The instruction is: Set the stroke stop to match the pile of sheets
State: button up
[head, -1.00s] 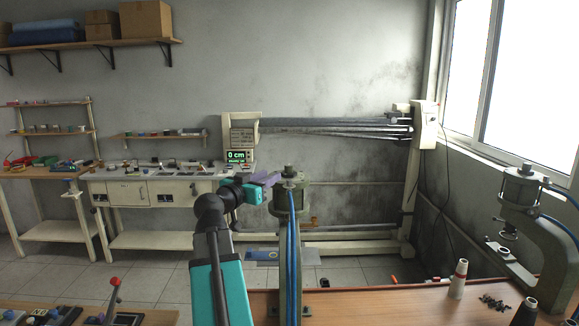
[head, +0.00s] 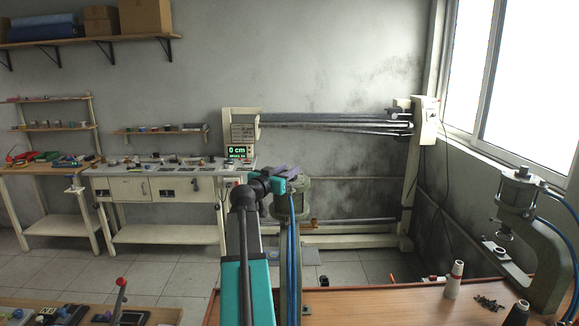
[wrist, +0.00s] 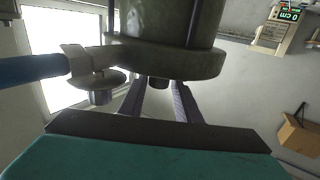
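The near press (head: 299,192) is a grey-green pneumatic cylinder, partly hidden behind my arm in the head view. Its cylinder also fills the top of the wrist view (wrist: 165,18), which is upside down. A small dark knob (wrist: 158,84) sticks out from the cylinder's end plate (wrist: 165,58). My gripper (wrist: 158,92) has two purple-grey fingers apart, one on each side of the knob; contact cannot be told. In the head view my gripper (head: 287,173) is at the top of the press. I cannot make out a pile of sheets.
A second press (head: 521,192) stands at right on the wooden table (head: 390,306), with a cone (head: 455,278) and dark bits (head: 487,302) near it. Blue hoses (head: 292,255) run down the near press. A green display (head: 238,152) reads 0 cm. A red-tipped lever (head: 121,283) is lower left.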

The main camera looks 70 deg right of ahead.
jog(key=shift+s+d, duration=0.15)
jog(key=shift+d, duration=0.35)
jog(key=shift+c, duration=0.3)
grip_shut()
jog(key=shift+f+b, duration=0.1)
jog(key=shift+b, duration=0.65)
jog(key=m+g+b, duration=0.1)
jog(key=g+b, duration=0.1)
jog(key=b, duration=0.3)
jog(key=shift+d+m+g+y, duration=0.1)
jog(key=shift+m+g+y, duration=0.2)
jog(key=shift+m+y, duration=0.1)
jog(key=m+g+b, duration=0.1)
jog(key=b, duration=0.2)
jog(key=m+g+y+b, duration=0.1)
jog(key=g+b, duration=0.1)
jog(key=b, duration=0.1)
jog(key=shift+w+y, duration=0.2)
jog(key=shift+y, duration=0.1)
jog(key=shift+r+m+g+b, duration=0.25)
jog(key=shift+m+g+b, duration=0.2)
jog(key=shift+b, duration=0.25)
jog(key=shift+s, duration=0.1)
